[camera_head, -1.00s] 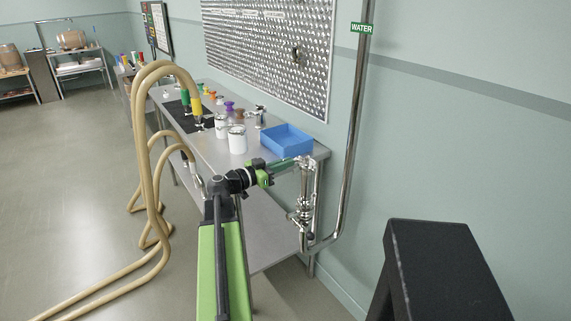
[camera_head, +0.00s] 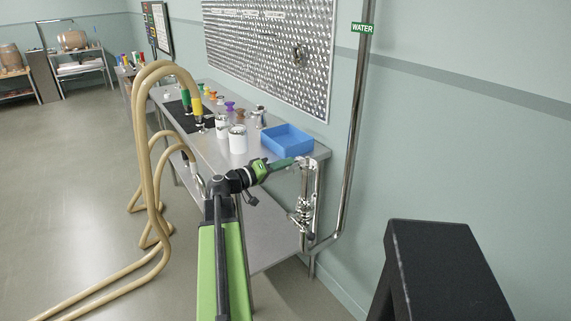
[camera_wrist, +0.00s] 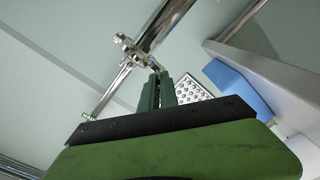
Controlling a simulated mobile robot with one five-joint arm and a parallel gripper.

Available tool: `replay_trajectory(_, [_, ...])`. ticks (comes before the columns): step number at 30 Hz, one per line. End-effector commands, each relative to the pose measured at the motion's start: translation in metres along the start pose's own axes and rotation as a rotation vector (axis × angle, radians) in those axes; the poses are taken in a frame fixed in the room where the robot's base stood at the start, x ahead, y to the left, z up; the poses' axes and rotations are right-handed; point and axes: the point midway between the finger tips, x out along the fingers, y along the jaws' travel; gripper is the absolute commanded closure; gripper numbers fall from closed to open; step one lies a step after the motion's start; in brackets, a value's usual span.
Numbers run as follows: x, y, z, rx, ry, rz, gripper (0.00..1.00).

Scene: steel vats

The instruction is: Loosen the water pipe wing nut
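The steel water pipe (camera_head: 347,150) runs down the wall under a green WATER sign (camera_head: 362,28) and bends at the bottom towards a shiny upright pipe section with fittings (camera_head: 304,212) at the table's end. My gripper (camera_head: 296,161) reaches the top of this section from the left. In the wrist view, my gripper's two dark green fingers (camera_wrist: 158,80) are close together with a narrow gap. A small metal piece, seemingly the wing nut (camera_wrist: 157,67), is at their tips, partly hidden by them. A steel cross-shaped fitting (camera_wrist: 124,40) is just beyond.
A blue bin (camera_head: 287,140) stands on the steel table (camera_head: 240,168) right behind my gripper. White cans (camera_head: 237,139) and coloured items stand farther back. Thick beige hoses (camera_head: 143,160) loop on the left. A black block-like structure (camera_head: 440,260) is at the lower right.

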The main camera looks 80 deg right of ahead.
Motion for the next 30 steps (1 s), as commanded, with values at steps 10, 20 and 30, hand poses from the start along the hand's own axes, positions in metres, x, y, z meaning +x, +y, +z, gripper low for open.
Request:
replay_trajectory(10, [-0.0007, -0.0013, -0.0001, -0.169, 0.0, -0.002, 1.0])
replay_trajectory(20, [-0.0008, -0.0015, 0.0, -0.214, 0.0, -0.002, 1.0])
replay_trajectory(30, [-0.0008, -0.0015, 0.0, -0.214, 0.0, -0.002, 0.92])
